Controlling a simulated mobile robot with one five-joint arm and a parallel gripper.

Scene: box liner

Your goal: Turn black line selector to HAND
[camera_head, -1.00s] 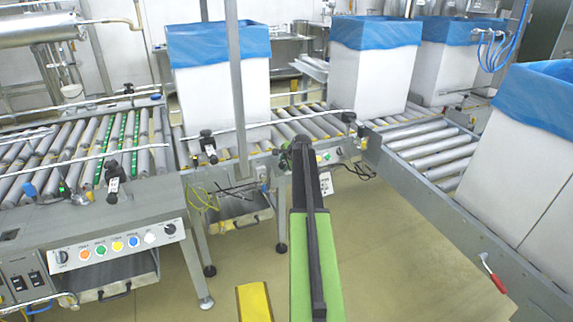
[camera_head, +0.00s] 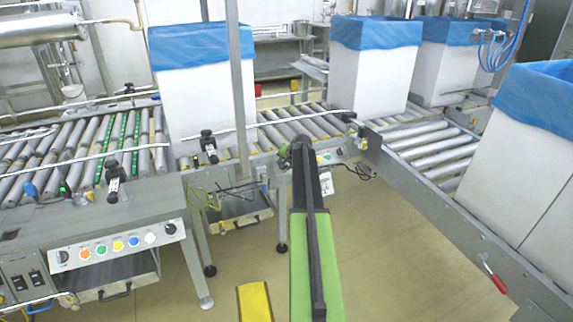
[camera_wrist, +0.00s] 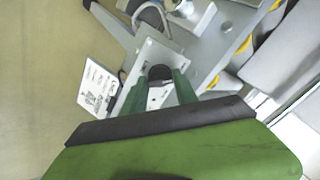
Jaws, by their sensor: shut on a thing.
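In the wrist view, a round black selector knob (camera_wrist: 159,73) sits on a small grey metal panel (camera_wrist: 152,52). The two green fingers of my gripper (camera_wrist: 160,84) stand on either side of the knob and are shut on it. The direction of its pointer cannot be read, and no HAND mark is legible. In the head view, my arm reaches forward to the conveyor's side, and its end (camera_head: 297,148) hides the knob. A green light (camera_head: 327,157) shows just right of my arm's end.
A white card with print (camera_wrist: 98,88) hangs beside the panel. Another control panel (camera_head: 118,248) at left has coloured buttons and black knobs. Blue-lined white boxes (camera_head: 375,80) stand on roller conveyors. A red-handled lever (camera_head: 495,276) is at right.

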